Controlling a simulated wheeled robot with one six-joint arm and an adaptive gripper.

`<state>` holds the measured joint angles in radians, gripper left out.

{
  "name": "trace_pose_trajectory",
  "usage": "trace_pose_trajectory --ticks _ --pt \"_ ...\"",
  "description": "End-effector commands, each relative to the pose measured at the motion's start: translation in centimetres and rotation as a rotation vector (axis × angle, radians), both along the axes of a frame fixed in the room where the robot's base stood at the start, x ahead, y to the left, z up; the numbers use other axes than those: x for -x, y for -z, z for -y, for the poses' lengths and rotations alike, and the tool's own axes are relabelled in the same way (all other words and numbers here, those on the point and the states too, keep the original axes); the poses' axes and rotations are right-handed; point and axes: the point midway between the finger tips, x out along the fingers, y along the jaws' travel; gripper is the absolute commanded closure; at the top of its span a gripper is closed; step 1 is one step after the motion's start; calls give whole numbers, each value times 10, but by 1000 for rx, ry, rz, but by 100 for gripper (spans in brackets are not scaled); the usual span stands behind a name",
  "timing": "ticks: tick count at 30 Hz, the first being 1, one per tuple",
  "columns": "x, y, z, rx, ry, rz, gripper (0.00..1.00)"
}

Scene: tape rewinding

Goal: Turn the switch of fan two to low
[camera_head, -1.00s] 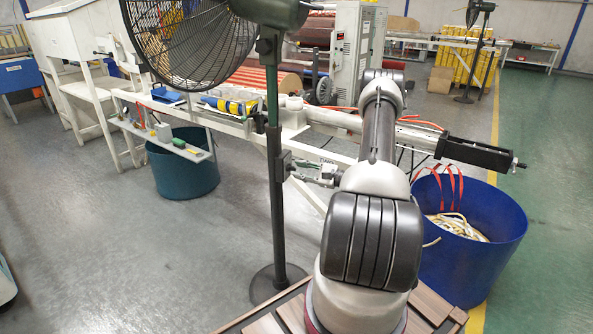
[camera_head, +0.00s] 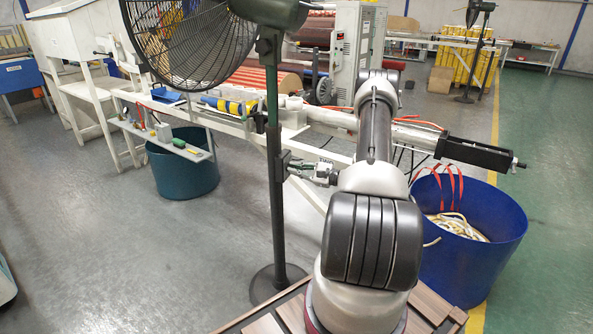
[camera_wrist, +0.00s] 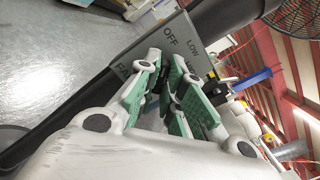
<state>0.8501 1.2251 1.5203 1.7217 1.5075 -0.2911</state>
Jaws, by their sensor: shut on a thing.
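The near fan has a black cage (camera_head: 190,45) and a dark pole (camera_head: 276,220). Its switch box (camera_head: 284,163) is on the pole. In the wrist view the grey switch panel (camera_wrist: 152,48) carries the labels OFF and LOW and other lettering partly covered by my fingers. My gripper (camera_head: 297,168) is at the box. In the wrist view my gripper (camera_wrist: 165,82) has its green pads closed around the switch knob, which is mostly hidden between the fingertips. The knob's exact setting cannot be told. The wrist is rolled at an angle to the panel.
A white machine frame with a rail (camera_head: 320,115) runs behind the pole. A blue bin (camera_head: 470,265) stands at the right and a teal bin (camera_head: 182,172) at the left. Another fan (camera_head: 472,40) stands far back right.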

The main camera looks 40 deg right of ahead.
Motion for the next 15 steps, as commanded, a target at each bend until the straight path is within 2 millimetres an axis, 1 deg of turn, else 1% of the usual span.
trace_pose_trajectory --ticks 8,15 --pt "-1 -1 -1 -107 -2 -66 100" --pt "-1 -1 -1 -269 -2 -166 100"
